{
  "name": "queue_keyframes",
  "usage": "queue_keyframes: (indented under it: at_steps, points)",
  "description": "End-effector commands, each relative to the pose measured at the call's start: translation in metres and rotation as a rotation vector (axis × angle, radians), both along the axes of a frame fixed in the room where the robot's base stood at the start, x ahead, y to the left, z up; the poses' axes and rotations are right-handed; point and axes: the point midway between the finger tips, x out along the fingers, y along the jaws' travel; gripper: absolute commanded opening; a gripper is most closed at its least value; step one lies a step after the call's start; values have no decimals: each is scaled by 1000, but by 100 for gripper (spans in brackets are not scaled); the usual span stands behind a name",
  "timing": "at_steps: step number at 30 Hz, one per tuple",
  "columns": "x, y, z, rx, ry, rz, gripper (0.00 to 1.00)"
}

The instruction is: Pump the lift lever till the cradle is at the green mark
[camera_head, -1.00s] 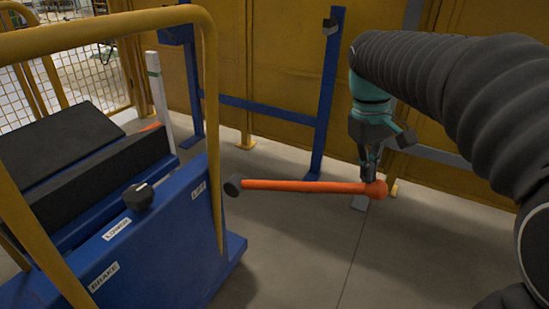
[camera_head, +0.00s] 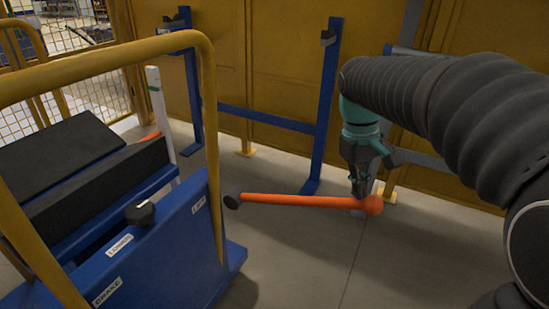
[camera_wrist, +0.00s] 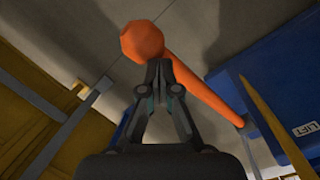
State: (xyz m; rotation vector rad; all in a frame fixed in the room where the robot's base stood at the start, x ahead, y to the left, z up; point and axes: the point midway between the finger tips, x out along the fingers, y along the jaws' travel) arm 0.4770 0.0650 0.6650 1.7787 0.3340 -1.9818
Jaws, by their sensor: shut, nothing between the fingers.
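The orange lift lever (camera_head: 290,201) reaches nearly level out to the right from its dark pivot end (camera_head: 232,201), beside the blue cart. Its ball end (camera_head: 373,205) is at the far right and also shows in the wrist view (camera_wrist: 142,42). My gripper (camera_head: 361,194) points down just above the lever, next to the ball. Its fingers (camera_wrist: 158,66) are shut with nothing between them; I cannot tell whether they touch the lever. The cradle (camera_head: 95,185) has black pads on the cart. An orange pointer (camera_head: 150,136) sits below the green mark (camera_head: 154,88) on a white post.
The blue cart (camera_head: 170,255) has a yellow rail (camera_head: 212,120) in front, a black knob (camera_head: 140,213) and labels including LIFT. Blue stands (camera_head: 328,110) and a yellow wall are behind. Grey floor (camera_head: 300,260) is clear below the lever.

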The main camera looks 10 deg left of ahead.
Motion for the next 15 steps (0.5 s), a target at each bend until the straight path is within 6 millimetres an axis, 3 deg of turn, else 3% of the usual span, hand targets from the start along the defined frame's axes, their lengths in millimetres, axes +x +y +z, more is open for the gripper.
queue_keyframes:
  at_steps: [1, 15]
  points:
    - [1, 5, 16, -1, 1, 3, 0]
    - [12, 44, 87, -6, -3, 2, 0]
